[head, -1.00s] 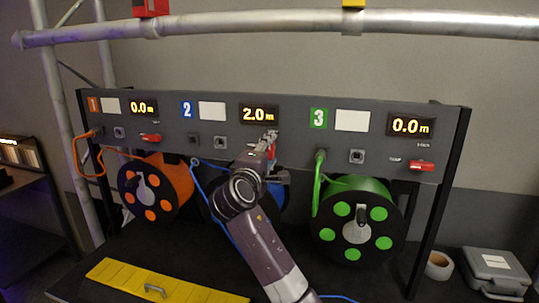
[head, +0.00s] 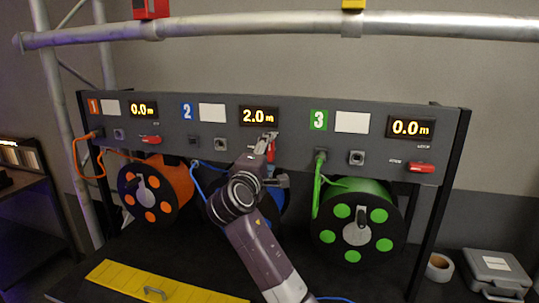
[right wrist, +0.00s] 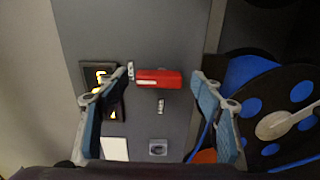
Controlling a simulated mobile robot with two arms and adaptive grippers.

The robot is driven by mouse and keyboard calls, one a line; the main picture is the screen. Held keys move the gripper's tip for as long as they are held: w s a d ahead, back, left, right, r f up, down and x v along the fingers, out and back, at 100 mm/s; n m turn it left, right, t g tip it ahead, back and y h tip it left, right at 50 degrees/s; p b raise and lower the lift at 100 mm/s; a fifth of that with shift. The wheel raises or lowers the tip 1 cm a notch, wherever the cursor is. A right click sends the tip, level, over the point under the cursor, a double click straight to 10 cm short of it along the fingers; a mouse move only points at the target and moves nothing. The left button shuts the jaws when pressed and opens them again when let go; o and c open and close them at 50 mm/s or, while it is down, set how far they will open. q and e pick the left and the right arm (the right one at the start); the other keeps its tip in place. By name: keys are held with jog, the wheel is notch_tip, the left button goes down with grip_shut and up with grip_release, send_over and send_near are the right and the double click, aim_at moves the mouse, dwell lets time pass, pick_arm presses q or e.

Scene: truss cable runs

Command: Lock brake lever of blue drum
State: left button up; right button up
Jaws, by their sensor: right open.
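The blue drum (head: 272,203) hangs under panel section 2, largely hidden by my right arm in the head view; its blue-spotted face (right wrist: 300,92) shows at right in the right wrist view. In the right wrist view the red lever (right wrist: 160,79) lies between the spread fingers, apparently untouched. My right gripper (head: 268,143) is open at the panel, below the 2.0 m display. My left gripper is out of view.
The orange drum (head: 155,192) and green drum (head: 357,228) hang on either side; their red levers (head: 147,140) (head: 421,167) lie sideways. A blue cable runs beside my arm. A yellow strip with a handle (head: 160,284) lies at the front of the black table.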

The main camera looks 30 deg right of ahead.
jog(key=v, duration=1.1)
jog(key=shift+s+a, duration=0.15)
jog(key=shift+a, duration=0.05)
